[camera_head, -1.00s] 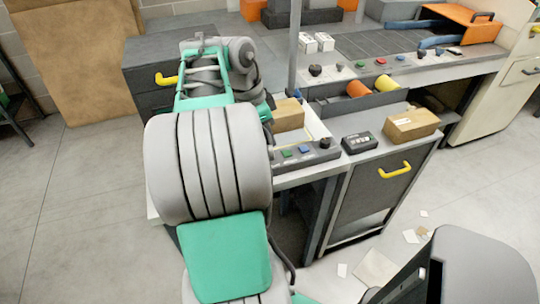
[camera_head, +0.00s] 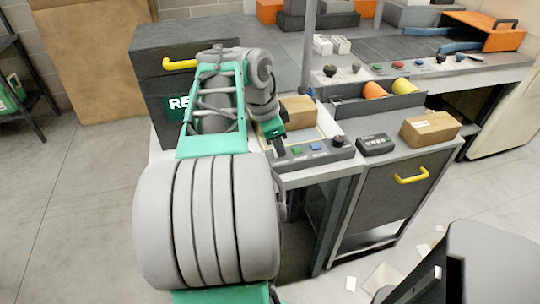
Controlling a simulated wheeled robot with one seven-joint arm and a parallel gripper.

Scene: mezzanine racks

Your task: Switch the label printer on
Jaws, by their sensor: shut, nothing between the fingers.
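No unit carries a readable label-printer name. A grey control panel (camera_head: 325,155) on the near edge of the bench has a green button (camera_head: 297,150), a blue button (camera_head: 315,146) and a black knob (camera_head: 338,141). My gripper (camera_head: 278,147) is shut and empty, pointing down at the left end of this panel, left of the green button. I cannot tell whether it touches the panel, and it hides part of that end. A small black device with buttons (camera_head: 375,145) stands just right of the panel.
A cardboard box (camera_head: 298,110) sits behind the panel, and another (camera_head: 430,128) on the right cabinet. A dark bin (camera_head: 150,75) with a yellow handle stands left of my arm. More buttons and knobs (camera_head: 404,64) line the rear bench. Paper scraps (camera_head: 383,277) lie on the floor.

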